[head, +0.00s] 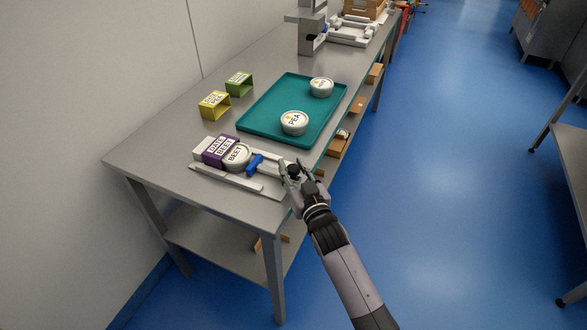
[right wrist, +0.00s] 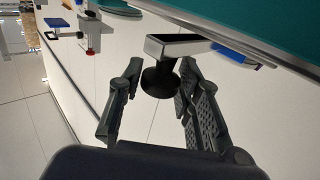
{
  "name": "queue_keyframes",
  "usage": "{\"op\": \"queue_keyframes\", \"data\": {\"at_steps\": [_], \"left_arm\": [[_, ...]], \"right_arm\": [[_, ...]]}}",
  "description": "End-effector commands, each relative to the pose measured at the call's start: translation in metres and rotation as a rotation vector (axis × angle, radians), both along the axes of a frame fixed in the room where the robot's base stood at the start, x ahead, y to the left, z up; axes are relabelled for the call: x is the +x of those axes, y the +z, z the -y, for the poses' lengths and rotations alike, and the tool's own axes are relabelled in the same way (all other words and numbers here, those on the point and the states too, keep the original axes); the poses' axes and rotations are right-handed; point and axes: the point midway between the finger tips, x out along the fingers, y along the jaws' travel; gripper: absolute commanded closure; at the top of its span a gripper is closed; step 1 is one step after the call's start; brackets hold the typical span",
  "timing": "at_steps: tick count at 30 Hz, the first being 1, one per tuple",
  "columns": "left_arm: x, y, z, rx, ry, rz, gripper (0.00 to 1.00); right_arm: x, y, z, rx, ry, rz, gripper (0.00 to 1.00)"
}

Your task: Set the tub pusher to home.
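The tub pusher has a blue block (head: 255,163) on a white fixture (head: 228,179) at the table's near end; a blue part also shows in the right wrist view (right wrist: 230,53). A white BEET tub (head: 237,157) sits left of the block, beside a purple carrier (head: 217,148). My right gripper (head: 296,170) is at the right end of the fixture. In the right wrist view its open fingers (right wrist: 158,92) stand either side of a black knob (right wrist: 159,80) on a grey bracket, with gaps visible. My left gripper is not in view.
A teal tray (head: 268,108) holds two white tubs (head: 294,123) (head: 321,87). A yellow carrier (head: 214,105) and a green carrier (head: 239,83) stand by the wall. A grey device (head: 311,37) stands farther back.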

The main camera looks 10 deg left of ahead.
Motion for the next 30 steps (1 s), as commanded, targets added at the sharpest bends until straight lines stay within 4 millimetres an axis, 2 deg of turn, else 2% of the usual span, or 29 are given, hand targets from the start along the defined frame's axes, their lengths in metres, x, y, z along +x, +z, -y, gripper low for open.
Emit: {"op": "queue_keyframes", "data": {"at_steps": [3,6,17,23,30], "left_arm": [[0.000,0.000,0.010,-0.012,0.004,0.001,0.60],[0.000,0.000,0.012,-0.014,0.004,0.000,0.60],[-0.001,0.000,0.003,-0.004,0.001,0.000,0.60],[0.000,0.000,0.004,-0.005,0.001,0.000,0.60],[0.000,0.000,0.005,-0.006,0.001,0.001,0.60]], "right_arm": [[0.000,0.000,0.000,0.000,0.000,0.001,0.58],[0.000,0.000,0.000,0.001,0.000,0.000,0.52],[-0.003,0.000,0.002,0.002,0.000,0.001,0.52],[-0.025,-0.001,0.013,0.001,0.000,0.000,0.52],[-0.068,-0.001,0.035,0.001,0.001,0.000,0.52]]}}
